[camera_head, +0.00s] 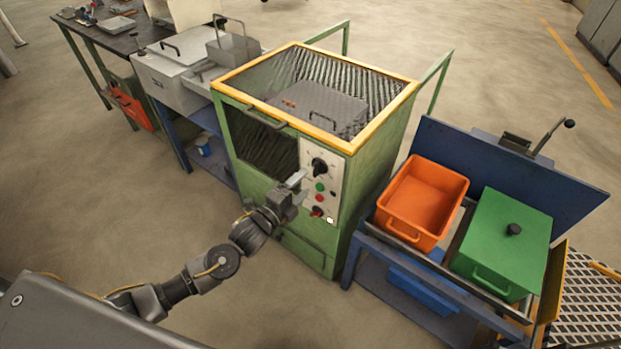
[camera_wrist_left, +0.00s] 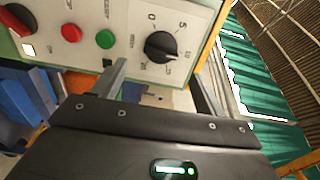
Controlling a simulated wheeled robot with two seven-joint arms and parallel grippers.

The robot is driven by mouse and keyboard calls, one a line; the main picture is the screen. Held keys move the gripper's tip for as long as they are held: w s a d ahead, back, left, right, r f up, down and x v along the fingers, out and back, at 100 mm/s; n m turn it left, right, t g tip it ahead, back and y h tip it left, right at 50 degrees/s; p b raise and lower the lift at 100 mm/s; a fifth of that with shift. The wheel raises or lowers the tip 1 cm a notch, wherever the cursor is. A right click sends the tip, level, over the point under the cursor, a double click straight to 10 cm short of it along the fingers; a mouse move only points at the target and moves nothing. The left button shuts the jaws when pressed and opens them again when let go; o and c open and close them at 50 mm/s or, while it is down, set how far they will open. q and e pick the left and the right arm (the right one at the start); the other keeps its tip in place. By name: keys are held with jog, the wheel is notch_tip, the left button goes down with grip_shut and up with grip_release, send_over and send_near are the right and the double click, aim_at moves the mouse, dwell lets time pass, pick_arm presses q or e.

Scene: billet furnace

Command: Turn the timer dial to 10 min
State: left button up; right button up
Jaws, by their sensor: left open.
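The timer dial (camera_head: 319,166) is a black knob at the top of the white control panel (camera_head: 334,172) on the furnace front. In the left wrist view the dial (camera_wrist_left: 160,46) sits on a printed scale with a 0 and a 5 legible; its exact setting is hard to read. My left gripper (camera_head: 298,188) is open and empty, in front of the panel and a little below the dial. In the left wrist view its two fingers (camera_wrist_left: 164,82) are spread apart, with the dial beyond the gap between them, apparently not touched. My right gripper is not seen.
A green button (camera_head: 320,187) and a red knob (camera_head: 317,211) sit below the dial. The green furnace (camera_head: 370,172) has a yellow-edged mesh top. An orange bin (camera_head: 425,195) and a green lidded box (camera_head: 503,240) stand on the right. Open floor lies in front.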

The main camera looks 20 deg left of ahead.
pick_arm(q)
jog(key=shift+v, duration=2.3)
jog(key=a+f+n+g+y, duration=0.2)
jog(key=a+f+n, duration=0.2)
jog(key=f, duration=0.5)
jog(key=a+f+n+g+y, duration=0.15)
jog(key=a+f+n, duration=0.3)
jog(key=f, duration=0.55)
jog(key=s+a+f+n+g+y, duration=0.1)
jog(key=s+a+f+n+g, duration=0.15)
jog(key=s+f, duration=0.4)
jog(key=s+a+f+n+g+y, duration=0.2)
jog(key=s+f+n, duration=0.15)
jog(key=f, duration=0.65)
jog(key=s+f+n+g, duration=0.2)
jog(key=s+f, duration=0.4)
jog(key=s, duration=0.3)
jog(key=s+f+n+g, duration=0.2)
jog(key=s+f, duration=0.3)
jog(key=s, duration=0.4)
jog(key=s+d+f+g, duration=0.1)
jog(key=s+d+f, duration=0.1)
jog(key=s, duration=0.6)
jog(key=s+d+f+n+g, duration=0.1)
jog(key=s+d+f+g, duration=0.1)
jog(key=s, duration=0.7)
jog(key=shift+s+d+f+g, duration=0.2)
jog(key=shift+d+g, duration=0.1)
jog(key=shift+d, duration=0.25)
